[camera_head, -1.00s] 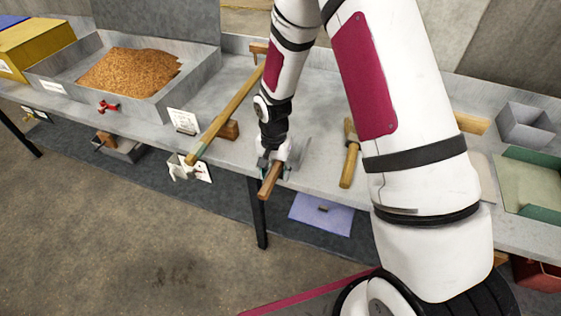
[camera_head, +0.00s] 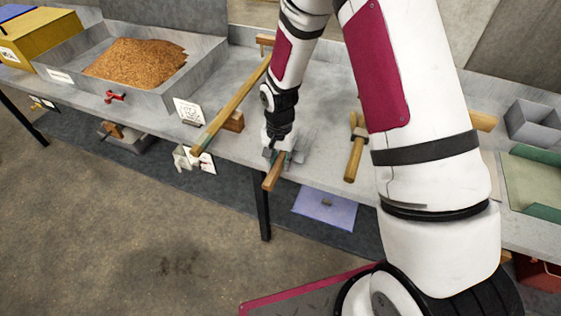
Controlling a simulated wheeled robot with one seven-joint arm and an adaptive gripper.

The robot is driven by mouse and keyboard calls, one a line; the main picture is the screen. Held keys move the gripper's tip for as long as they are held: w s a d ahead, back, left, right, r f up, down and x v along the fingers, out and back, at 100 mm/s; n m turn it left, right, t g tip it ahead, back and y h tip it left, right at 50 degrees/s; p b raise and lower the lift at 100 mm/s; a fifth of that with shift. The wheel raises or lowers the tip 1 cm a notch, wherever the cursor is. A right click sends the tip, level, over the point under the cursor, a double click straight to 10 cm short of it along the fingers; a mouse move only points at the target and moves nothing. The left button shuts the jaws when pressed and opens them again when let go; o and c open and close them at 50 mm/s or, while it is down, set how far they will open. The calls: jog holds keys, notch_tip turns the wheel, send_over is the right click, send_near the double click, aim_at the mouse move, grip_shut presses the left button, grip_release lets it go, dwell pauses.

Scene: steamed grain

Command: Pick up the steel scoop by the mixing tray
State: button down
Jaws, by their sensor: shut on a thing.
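The scoop (camera_head: 273,178) shows a wooden handle that sticks out toward the bench's front edge. Grey metal that looks like its steel part (camera_head: 307,140) shows just behind and right of my gripper. My gripper (camera_head: 277,157) points down at the front of the bench and is shut on the scoop, near the handle's inner end. The fingers and wrist hide much of the scoop. I cannot tell whether it touches the bench. The grey mixing tray (camera_head: 205,72), with brown grain in it, stands to the left.
A long wooden pole (camera_head: 228,108) lies on wooden rests left of my gripper. A wooden-handled tool (camera_head: 355,152) lies to the right. A white card (camera_head: 188,111) stands by the tray. A grey box (camera_head: 533,122) and a green-edged tray (camera_head: 530,185) are far right. My arm hides part of the bench.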

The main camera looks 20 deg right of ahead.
jog(key=r, duration=0.1)
jog(key=s+r, duration=0.1)
jog(key=r, duration=0.1)
jog(key=s+d+r, duration=0.1)
jog(key=s, duration=1.4)
jog(key=shift+r, duration=0.15)
jog(key=c, duration=2)
grip_release()
grip_shut()
jog(key=shift+w, duration=0.15)
